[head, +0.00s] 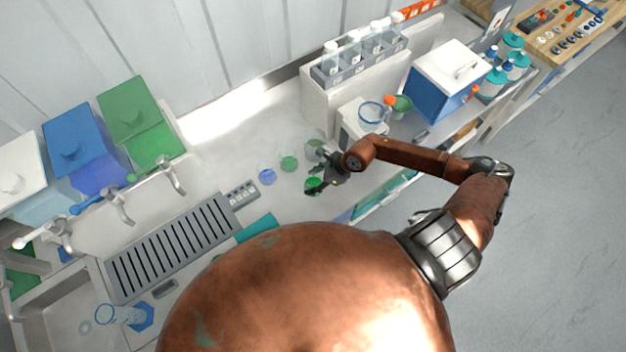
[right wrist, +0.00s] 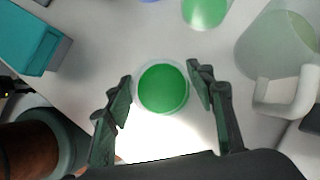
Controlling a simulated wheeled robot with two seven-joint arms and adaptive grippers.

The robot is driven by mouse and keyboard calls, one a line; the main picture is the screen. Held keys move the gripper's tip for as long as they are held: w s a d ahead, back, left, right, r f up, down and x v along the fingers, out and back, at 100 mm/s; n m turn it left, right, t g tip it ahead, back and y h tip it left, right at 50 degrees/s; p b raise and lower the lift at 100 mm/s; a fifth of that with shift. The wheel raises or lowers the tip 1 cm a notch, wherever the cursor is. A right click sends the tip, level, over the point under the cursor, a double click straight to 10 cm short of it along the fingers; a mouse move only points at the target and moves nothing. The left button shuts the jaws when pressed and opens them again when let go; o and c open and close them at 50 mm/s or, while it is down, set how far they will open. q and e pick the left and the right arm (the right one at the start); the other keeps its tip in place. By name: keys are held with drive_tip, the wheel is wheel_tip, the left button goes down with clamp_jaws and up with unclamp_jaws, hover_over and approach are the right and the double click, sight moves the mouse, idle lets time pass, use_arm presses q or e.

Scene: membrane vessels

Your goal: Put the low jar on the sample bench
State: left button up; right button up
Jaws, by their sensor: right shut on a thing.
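A low round jar (right wrist: 162,88) with a green top or contents sits between the fingers of my right gripper (right wrist: 160,92) in the right wrist view. The fingers are shut on it from both sides. In the head view the right gripper (head: 318,184) is at the white counter (head: 225,150), with the green jar (head: 313,185) at its fingertips. I cannot tell whether the jar touches the counter. Which surface is the sample bench is not marked; a wooden-topped bench (head: 560,45) stands at the top right. My left gripper is not in view.
Blue (head: 267,176) and green (head: 289,162) small vessels and a clear jug-like vessel (right wrist: 275,45) stand close by. A white device (head: 362,122), bottle rack (head: 360,62) and blue-white box (head: 447,75) stand behind. A drain grate (head: 170,245) lies left; grey floor is free at right.

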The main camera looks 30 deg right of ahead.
drive_tip(key=o, duration=1.5)
drive_tip(key=shift+c, duration=0.2)
drive_tip(key=b+v, duration=0.2)
drive_tip(key=v, duration=1)
drive_tip(key=shift+w, duration=0.1)
